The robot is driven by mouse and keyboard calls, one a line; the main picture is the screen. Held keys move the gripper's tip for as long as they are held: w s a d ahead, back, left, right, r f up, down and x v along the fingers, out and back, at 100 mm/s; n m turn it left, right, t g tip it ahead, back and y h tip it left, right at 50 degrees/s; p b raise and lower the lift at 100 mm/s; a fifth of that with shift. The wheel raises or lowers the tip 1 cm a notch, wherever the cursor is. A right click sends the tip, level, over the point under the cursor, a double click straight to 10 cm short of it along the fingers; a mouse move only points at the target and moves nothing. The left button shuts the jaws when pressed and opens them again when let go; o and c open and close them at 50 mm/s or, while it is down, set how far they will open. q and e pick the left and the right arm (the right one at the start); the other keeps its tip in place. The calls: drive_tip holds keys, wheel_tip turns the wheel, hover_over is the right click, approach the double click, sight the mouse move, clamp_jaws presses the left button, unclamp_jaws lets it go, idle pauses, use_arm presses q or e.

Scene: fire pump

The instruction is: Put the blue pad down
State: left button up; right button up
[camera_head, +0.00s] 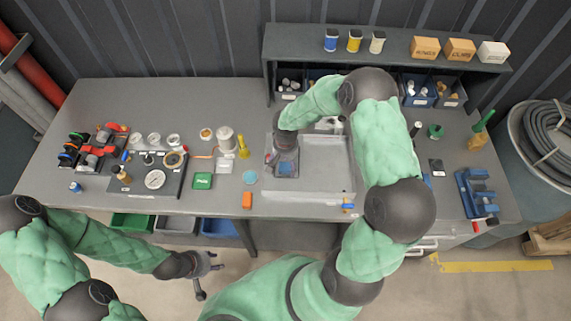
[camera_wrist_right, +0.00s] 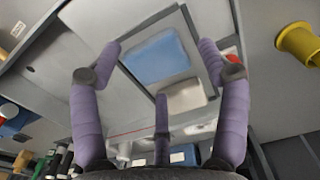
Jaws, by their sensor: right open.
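The blue pad (camera_head: 286,167) lies flat in a small dark-rimmed holder on the grey tray (camera_head: 320,186). It shows in the right wrist view (camera_wrist_right: 157,58) next to a pale pad (camera_wrist_right: 184,97) in the same frame. My right gripper (camera_head: 284,157) is directly over the holder. In the right wrist view its purple fingers (camera_wrist_right: 159,58) are spread wide on either side of the blue pad, with nothing between them. Whether they touch the holder is unclear. My left gripper (camera_head: 208,272) hangs in front of the table's edge, its fingers apart and empty.
A yellow funnel-like part (camera_head: 243,147) and a white spool (camera_head: 225,138) stand left of the tray. A green box (camera_head: 203,181) and an orange block (camera_head: 247,200) lie near the front edge. A shelf with bins (camera_head: 390,48) runs along the back.

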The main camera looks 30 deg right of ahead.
sight(286, 167)
wheel_tip(286, 167, up, 11)
idle(0.3)
idle(0.5)
